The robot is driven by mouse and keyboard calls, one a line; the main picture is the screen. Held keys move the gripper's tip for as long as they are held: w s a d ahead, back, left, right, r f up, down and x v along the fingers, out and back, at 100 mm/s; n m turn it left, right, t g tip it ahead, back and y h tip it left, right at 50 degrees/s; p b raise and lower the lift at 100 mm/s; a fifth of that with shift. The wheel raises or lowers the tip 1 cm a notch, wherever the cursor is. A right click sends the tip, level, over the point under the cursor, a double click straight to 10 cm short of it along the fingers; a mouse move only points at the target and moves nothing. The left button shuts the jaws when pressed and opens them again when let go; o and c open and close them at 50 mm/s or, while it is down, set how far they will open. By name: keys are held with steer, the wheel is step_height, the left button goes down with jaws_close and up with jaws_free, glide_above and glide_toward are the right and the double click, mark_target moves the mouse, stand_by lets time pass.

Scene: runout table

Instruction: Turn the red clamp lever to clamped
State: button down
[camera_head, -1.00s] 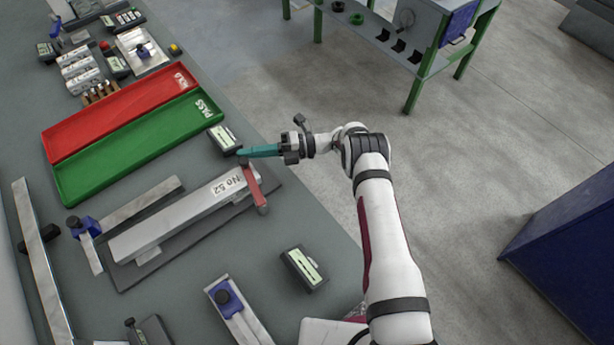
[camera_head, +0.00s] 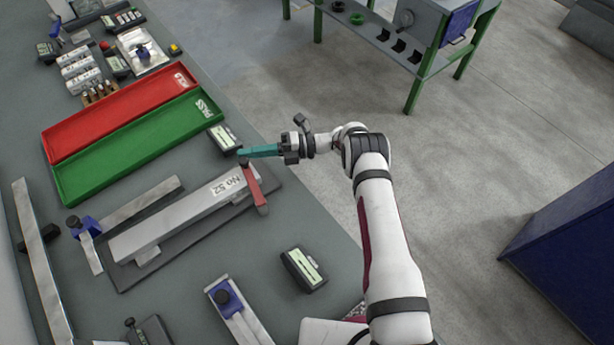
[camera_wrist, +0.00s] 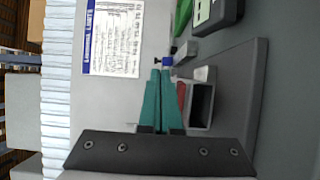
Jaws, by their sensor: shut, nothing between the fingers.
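The red clamp lever (camera_head: 256,190) lies across the near end of the grey bar marked No 52 (camera_head: 165,226), its free end pointing toward the front edge of the table. My gripper (camera_head: 241,152), with teal fingers, is shut and empty at the lever's far end, by the bar's corner. I cannot tell whether it touches the lever. In the wrist view my fingertips (camera_wrist: 161,66) are together, and a small part of the red lever (camera_wrist: 181,95) shows just right of them, beside the bar's hollow end (camera_wrist: 201,104). The rest of the lever is hidden there.
A small dark gauge box (camera_head: 225,138) stands close behind my fingers. The green PASS tray (camera_head: 70,190) and red tray (camera_head: 52,143) lie farther left. Another gauge box (camera_head: 303,269) sits toward the front. A printed sheet (camera_wrist: 112,38) shows in the wrist view.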

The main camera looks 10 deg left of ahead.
steer(key=v, duration=1.5)
step_height(320, 180, up, 9)
steer(key=s+a+n+t+h, duration=0.15)
steer(key=n+h, duration=0.75)
steer(key=n, duration=1)
steer(key=shift+t, duration=0.25)
steer(key=x, duration=0.4)
steer(key=a+r+x, duration=0.1)
steer(key=x, duration=0.7)
steer(key=shift+s+a+r, duration=0.15)
steer(key=shift+s+r, duration=0.1)
steer(key=shift+s, duration=0.05)
steer(key=shift+s+a, duration=0.1)
steer(key=shift+a, duration=0.25)
